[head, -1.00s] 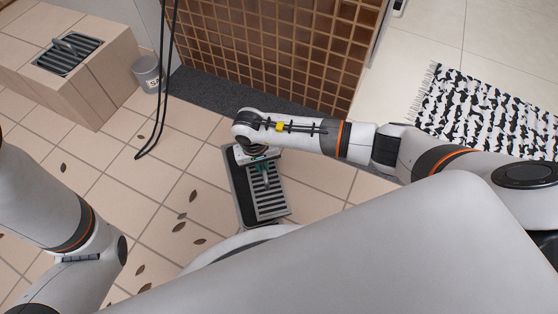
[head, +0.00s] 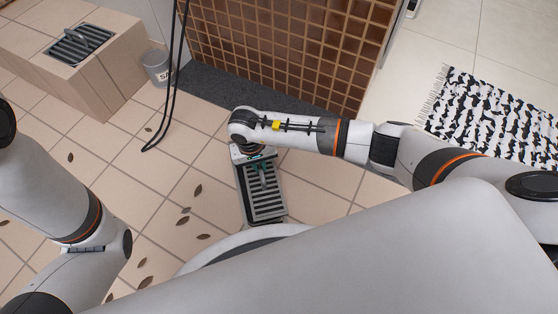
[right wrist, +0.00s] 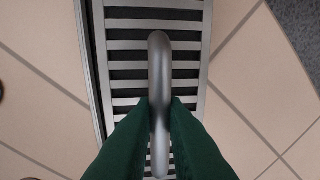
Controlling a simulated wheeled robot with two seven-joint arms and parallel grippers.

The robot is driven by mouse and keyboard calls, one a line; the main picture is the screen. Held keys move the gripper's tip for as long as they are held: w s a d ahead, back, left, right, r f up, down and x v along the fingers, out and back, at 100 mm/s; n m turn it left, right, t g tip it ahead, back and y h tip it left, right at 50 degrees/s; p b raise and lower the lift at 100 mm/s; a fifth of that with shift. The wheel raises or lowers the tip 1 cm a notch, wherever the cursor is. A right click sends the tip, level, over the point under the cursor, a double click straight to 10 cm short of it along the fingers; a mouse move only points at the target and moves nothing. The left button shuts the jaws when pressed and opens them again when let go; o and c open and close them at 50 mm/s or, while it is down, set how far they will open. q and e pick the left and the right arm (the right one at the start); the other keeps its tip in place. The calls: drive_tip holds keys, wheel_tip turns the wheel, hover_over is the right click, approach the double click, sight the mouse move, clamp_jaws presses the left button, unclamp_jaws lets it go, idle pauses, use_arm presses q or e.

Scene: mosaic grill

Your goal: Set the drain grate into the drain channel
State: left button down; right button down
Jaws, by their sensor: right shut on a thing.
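My right gripper (head: 259,170) is shut on the upright handle of the drain grate (head: 266,205), a grey slatted metal plate, over the drain channel (head: 241,195) in the tiled floor. In the right wrist view, the green fingertips (right wrist: 160,112) pinch the grey bar handle (right wrist: 159,70) from both sides, and the slats of the grate (right wrist: 125,46) lie below. A narrow strip of the channel's rim (right wrist: 93,60) shows along the grate's left side. The grate is nearly in line with the channel; I cannot tell whether it touches it. My left gripper is out of view.
A second slatted grate with a handle (head: 82,45) lies on a tiled block (head: 110,75) at upper left. A grey bucket (head: 155,67) and dark hanging cables (head: 172,100) are nearby. Brown leaves (head: 198,190) lie scattered on the floor. A brown tiled wall (head: 290,50) stands behind.

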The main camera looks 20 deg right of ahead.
drive_tip(key=shift+w+a+r+b, duration=0.1)
drive_tip(key=shift+w+a+b, duration=0.25)
drive_tip(key=shift+a, duration=0.55)
drive_tip(key=shift+w, duration=0.1)
idle(0.3)
drive_tip(key=shift+s, duration=0.2)
idle(0.4)
drive_tip(key=shift+s, duration=0.1)
drive_tip(key=shift+f, duration=0.25)
drive_tip(key=shift+f+b, duration=0.5)
drive_tip(key=shift+b, duration=0.05)
drive_tip(key=shift+f, duration=0.1)
